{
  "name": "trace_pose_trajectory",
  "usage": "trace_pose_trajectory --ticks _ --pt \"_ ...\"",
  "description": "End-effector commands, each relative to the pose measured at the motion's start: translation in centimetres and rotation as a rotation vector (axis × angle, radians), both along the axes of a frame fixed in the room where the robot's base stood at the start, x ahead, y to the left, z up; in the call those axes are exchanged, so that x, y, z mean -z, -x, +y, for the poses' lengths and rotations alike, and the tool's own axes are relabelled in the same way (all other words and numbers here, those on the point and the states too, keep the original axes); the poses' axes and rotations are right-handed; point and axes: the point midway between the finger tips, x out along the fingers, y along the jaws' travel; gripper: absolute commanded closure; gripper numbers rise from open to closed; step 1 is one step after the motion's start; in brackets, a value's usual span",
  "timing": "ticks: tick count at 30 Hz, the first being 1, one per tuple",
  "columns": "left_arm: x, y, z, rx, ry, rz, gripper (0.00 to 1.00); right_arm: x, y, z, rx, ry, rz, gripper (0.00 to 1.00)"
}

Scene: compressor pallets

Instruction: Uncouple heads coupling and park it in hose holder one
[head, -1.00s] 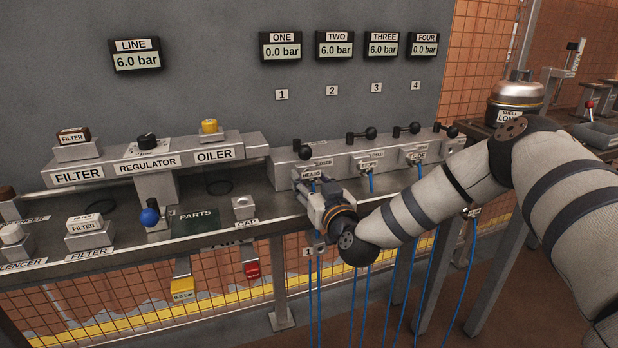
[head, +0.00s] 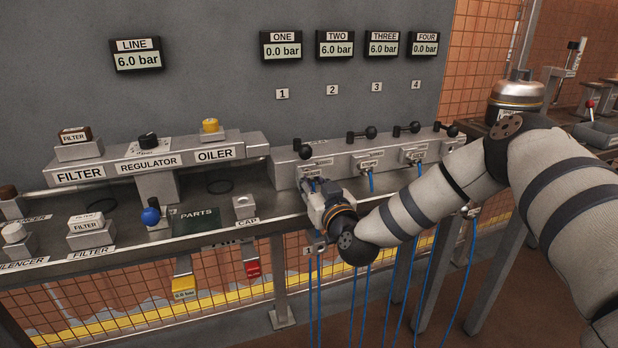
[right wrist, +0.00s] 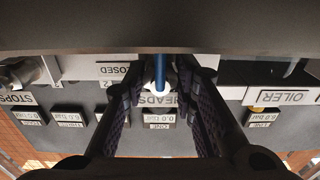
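The heads coupling (right wrist: 160,88) sits at the HEADS outlet, with its blue hose (right wrist: 160,65) rising between my fingers in the right wrist view. My right gripper (head: 314,188) is at this outlet. In the right wrist view my right gripper (right wrist: 162,95) has its fingers on either side of the coupling, apart, with the HEADS label showing between them. Finger contact with the coupling is not clear. In the head view the gripper hides most of the coupling. Hose holder one (head: 319,244) is just below, beside a "1" plate (head: 308,251). My left gripper is out of view.
Display ONE (head: 282,48) reads 0.0 bar; TWO (head: 335,48) and THREE (head: 383,48) read 6.0 bar. The STOPS outlet (head: 370,162) with its hose is to the right. The OILER (head: 215,154) and CAP stand (head: 245,207) are to the left. Several blue hoses hang below.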

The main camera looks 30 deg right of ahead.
Motion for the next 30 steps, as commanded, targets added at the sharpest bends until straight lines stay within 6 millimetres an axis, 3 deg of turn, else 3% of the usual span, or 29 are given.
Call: trace_pose_trajectory --ticks 1,2,30 --pt "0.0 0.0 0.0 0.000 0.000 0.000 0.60 0.0 0.0 0.0 0.000 0.000 0.000 0.94" --pt "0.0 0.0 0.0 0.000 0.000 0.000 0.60 0.0 0.0 0.0 0.000 0.000 0.000 1.00" --pt "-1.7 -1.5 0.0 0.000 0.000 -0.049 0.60 -0.2 2.9 0.7 -0.001 0.001 -0.003 1.00"
